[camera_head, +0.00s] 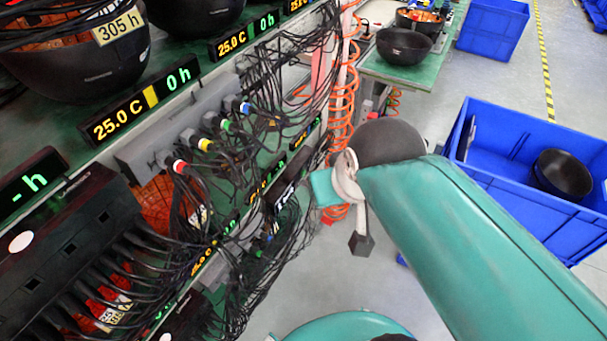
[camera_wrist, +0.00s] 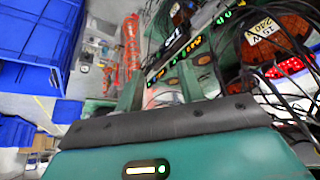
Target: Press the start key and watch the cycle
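The burn-in rack (camera_head: 60,120) fills the left of the head view, with green shelves, cable bundles and lit displays. One display (camera_head: 145,100) reads 25.0 C and 0 h with a yellow bar between; another (camera_head: 28,187) shows "- h". A black box (camera_head: 60,245) at lower left has a white round spot on it; I cannot tell whether this is the start key. My gripper (camera_wrist: 160,88) shows two green fingers standing apart, with nothing seen between them. In the head view my gripper (camera_head: 342,210) is in the aisle just right of the rack, apart from it.
Connectors with coloured rings (camera_head: 205,140) and loose black cables hang from the rack front. A coiled orange hose (camera_head: 343,95) hangs at the rack's end. A green bench (camera_head: 410,65) holds black bowls. Blue crates (camera_head: 530,190) stand at right; grey floor is open between.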

